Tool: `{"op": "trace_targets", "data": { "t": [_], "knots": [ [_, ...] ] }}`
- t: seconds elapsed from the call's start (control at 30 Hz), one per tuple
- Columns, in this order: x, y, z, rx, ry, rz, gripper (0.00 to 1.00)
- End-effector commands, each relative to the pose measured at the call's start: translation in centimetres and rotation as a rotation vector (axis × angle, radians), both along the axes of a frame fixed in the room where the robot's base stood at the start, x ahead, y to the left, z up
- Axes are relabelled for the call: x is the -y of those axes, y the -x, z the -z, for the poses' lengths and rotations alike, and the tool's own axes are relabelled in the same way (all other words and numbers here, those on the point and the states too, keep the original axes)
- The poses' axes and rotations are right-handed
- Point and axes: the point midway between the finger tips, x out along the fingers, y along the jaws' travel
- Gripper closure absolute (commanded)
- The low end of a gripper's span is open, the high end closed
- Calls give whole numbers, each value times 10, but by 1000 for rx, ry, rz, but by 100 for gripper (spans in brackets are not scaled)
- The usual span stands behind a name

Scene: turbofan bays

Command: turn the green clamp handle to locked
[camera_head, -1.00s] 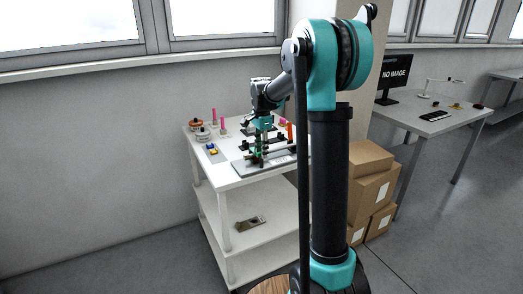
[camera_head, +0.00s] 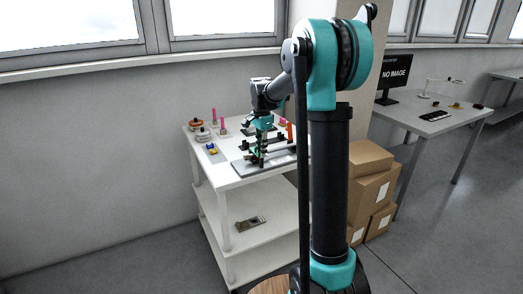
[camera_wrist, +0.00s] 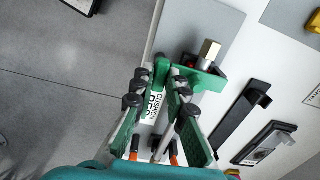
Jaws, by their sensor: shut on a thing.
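The green clamp handle (camera_wrist: 205,78) lies across the upper middle of the wrist view. A brass hex piece (camera_wrist: 208,52) stands beside it, over a dark and red part. My gripper (camera_wrist: 160,82) is shut on the handle's left end, which sits between its fingertips. In the head view my gripper (camera_head: 261,148) points down at the front of the grey plate (camera_head: 241,168) on the white cart, and the handle is too small to make out there. A white label (camera_wrist: 154,106) with partly hidden lettering shows between the fingers.
Cardboard boxes (camera_head: 371,190) are stacked right of my arm.

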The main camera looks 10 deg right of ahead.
Motion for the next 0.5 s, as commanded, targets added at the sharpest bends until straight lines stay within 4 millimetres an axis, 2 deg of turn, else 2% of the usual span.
{"op": "trace_targets", "data": {
  "t": [0.5],
  "knots": [
    [0, 0, 0, 0, 0, -428, 100]
  ]
}}
